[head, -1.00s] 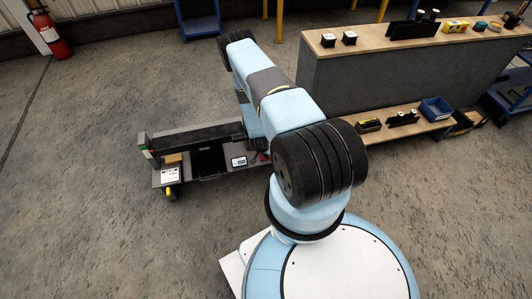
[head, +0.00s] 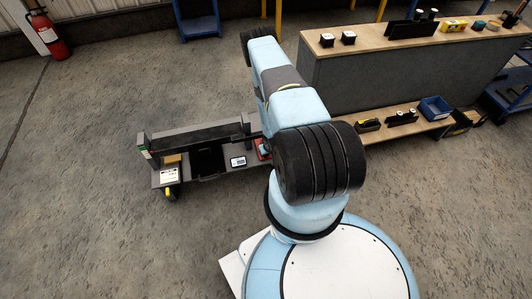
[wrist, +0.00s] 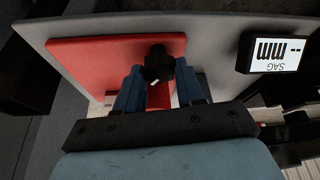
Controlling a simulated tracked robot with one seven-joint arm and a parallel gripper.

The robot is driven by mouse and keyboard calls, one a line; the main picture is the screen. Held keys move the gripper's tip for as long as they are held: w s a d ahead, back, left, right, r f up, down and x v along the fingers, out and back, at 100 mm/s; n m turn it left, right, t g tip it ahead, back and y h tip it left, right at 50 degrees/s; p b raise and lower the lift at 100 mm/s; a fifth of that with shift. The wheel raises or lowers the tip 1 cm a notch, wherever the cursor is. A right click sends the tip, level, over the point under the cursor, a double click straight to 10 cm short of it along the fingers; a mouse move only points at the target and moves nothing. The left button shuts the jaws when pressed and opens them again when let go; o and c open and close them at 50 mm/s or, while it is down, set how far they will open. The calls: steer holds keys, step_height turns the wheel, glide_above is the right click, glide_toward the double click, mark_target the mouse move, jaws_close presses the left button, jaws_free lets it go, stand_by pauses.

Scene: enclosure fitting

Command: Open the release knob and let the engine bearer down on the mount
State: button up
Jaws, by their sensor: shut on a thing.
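The black release knob (wrist: 158,64) sits on a red plate (wrist: 90,60) in the wrist view, with a small white mark on its rim. My gripper (wrist: 160,82) has its blue fingers on either side of the knob and is shut on it. In the head view a long dark beam (head: 197,136), apparently the engine bearer, lies along the back of a low grey fixture (head: 218,172). I cannot tell whether the beam touches the mount. My arm hides the fixture's right end and the gripper in the head view.
A small display (wrist: 274,53) reads "SAG -- mm" upside down beside the red plate; it also shows in the head view (head: 238,162). A workbench (head: 385,80) with parts and a blue bin (head: 435,108) stands at the right.

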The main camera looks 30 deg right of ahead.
steer(key=shift+n+y, duration=0.3)
steer(key=shift+n, duration=0.3)
steer(key=o, duration=1)
steer(key=shift+o, duration=0.2)
steer(key=shift+r, duration=0.25)
step_height(320, 180, up, 2)
steer(key=shift+r, duration=0.1)
steer(key=s+a+r, duration=0.4)
steer(key=s+r, duration=0.6)
steer(key=s, duration=0.3)
steer(key=shift+s, duration=0.25)
